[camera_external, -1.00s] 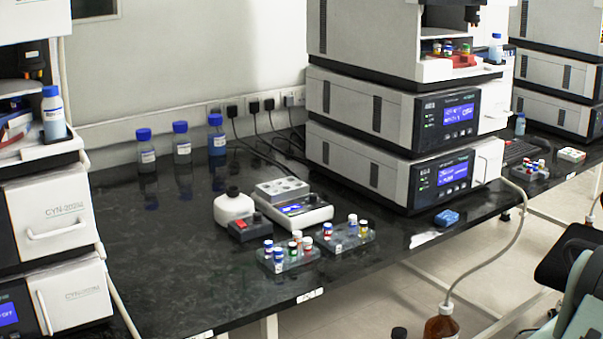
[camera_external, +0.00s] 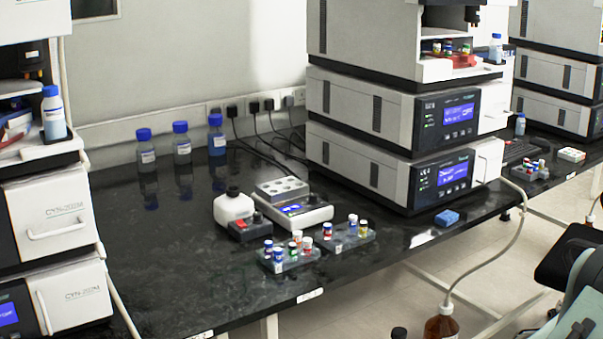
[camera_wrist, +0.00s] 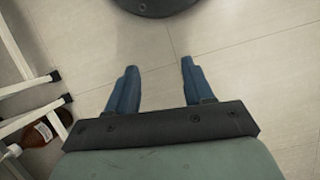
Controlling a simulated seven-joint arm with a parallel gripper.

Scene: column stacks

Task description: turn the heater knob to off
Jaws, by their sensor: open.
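The heater (camera_external: 305,215) is a low white box with a lit blue display and a grey block with wells (camera_external: 282,188) on top. It stands mid-bench. A small dark knob (camera_external: 257,217) seems to be at its front left corner; its setting is too small to read. My gripper (camera_wrist: 159,66) is open and empty in the wrist view, with two blue fingers apart above the floor. In the external view only part of my arm shows at the lower right, off the bench and far from the heater.
Vial racks (camera_external: 290,262) (camera_external: 347,240) stand in front. Stacked instruments (camera_external: 360,133) rise behind right. A brown bottle (camera_wrist: 40,130) is on the floor.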

